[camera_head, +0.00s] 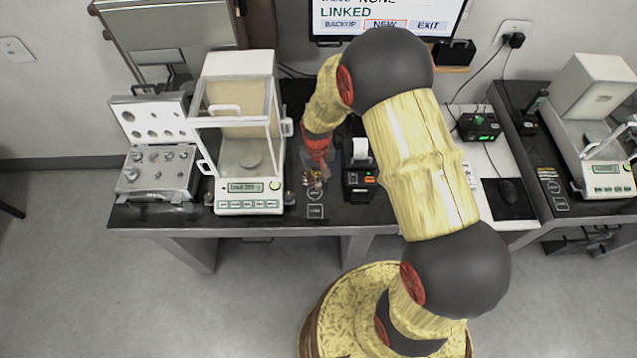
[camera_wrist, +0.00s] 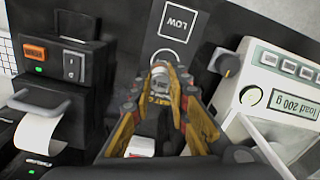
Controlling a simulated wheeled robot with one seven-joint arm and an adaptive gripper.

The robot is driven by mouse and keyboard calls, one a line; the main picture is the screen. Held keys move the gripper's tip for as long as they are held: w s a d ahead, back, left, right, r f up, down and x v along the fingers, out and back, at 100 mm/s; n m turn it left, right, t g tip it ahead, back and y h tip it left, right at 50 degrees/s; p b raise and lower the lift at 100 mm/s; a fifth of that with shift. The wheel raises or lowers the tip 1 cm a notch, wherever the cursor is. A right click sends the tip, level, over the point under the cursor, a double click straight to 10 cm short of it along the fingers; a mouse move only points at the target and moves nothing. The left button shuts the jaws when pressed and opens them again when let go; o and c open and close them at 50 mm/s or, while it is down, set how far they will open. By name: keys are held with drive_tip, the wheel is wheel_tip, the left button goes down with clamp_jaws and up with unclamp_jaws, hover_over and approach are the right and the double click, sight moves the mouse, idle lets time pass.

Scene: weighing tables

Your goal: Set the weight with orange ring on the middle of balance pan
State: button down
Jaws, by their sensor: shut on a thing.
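My gripper (camera_head: 316,178) points down at the table front, just right of the balance. In the wrist view my gripper (camera_wrist: 161,92) is shut on a small silver weight (camera_wrist: 160,71), held between the fingertips. Its orange ring cannot be told clearly from the yellow-orange fingers. The weight is over or near a circle marked on the dark table; I cannot tell whether it touches it. The balance (camera_head: 248,207) is white with a glass draft shield. Its round pan (camera_head: 250,160) shows inside and looks bare.
An open weight case (camera_head: 158,192) with several weights is left of the balance. A small black printer (camera_head: 360,183) is right of my gripper. The balance's shield and frame (camera_head: 205,122) surround the pan. A second balance (camera_head: 605,180) stands at far right.

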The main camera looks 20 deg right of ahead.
sight(318, 180)
drive_tip(key=shift+w+d+f, duration=0.2)
drive_tip(key=shift+f, duration=0.1)
drive_tip(key=shift+w+f, duration=0.1)
drive_tip(key=shift+f, duration=1.5)
drive_tip(key=shift+f+b, duration=0.15)
drive_tip(key=shift+b, duration=0.15)
drive_tip(key=c, duration=1.7)
unclamp_jaws()
